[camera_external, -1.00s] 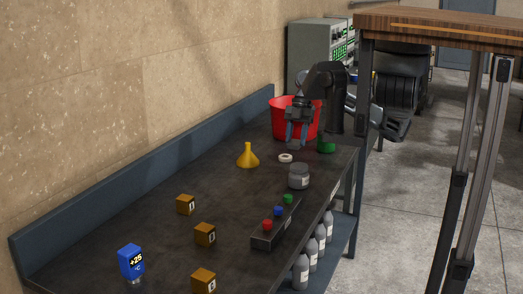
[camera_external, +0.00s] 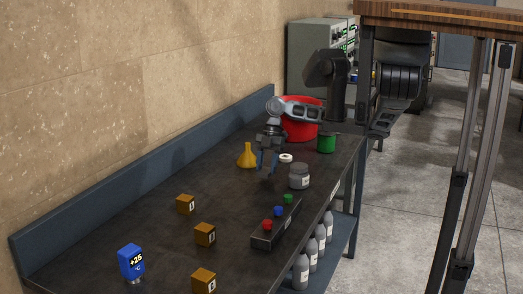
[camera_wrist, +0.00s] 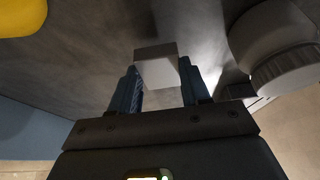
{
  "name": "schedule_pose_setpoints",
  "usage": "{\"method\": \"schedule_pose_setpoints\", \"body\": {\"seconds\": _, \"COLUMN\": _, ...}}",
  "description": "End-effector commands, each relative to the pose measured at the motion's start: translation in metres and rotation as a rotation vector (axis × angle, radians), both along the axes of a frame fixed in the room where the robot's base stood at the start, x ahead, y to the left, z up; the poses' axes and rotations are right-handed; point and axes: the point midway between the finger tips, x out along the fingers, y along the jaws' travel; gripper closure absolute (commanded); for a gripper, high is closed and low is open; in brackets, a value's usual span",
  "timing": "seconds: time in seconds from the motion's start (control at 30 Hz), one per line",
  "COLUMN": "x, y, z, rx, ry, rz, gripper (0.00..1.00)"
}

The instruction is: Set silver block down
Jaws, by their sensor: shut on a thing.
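My gripper (camera_external: 267,168) hangs over the table between the yellow funnel and the grey jar, fingers pointing down. In the wrist view my gripper (camera_wrist: 160,92) is shut on the silver block (camera_wrist: 156,62), a pale grey box between the two blue fingers. The block sticks out past the fingertips. I cannot make out the block in the external view, and I cannot tell whether it touches the table.
The yellow funnel (camera_external: 247,157) and grey jar (camera_external: 299,177) flank my gripper closely. A white ring (camera_external: 286,158), red tub (camera_external: 300,130) and green can (camera_external: 326,143) stand behind. A button box (camera_external: 272,229) and brown cubes (camera_external: 205,234) are nearer.

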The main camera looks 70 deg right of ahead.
Motion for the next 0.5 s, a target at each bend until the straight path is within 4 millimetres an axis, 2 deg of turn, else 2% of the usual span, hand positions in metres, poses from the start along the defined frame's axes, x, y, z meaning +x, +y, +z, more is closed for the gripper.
{"method": "schedule_pose_setpoints", "body": {"seconds": 0.17, "x": 0.0, "y": 0.0, "z": -0.019, "rx": 0.002, "ry": 0.0, "rz": 0.0, "gripper": 1.0}}
{"method": "schedule_pose_setpoints", "body": {"seconds": 0.5, "x": 0.0, "y": 0.0, "z": -0.024, "rx": 0.001, "ry": -0.001, "rz": 0.001, "gripper": 1.0}}
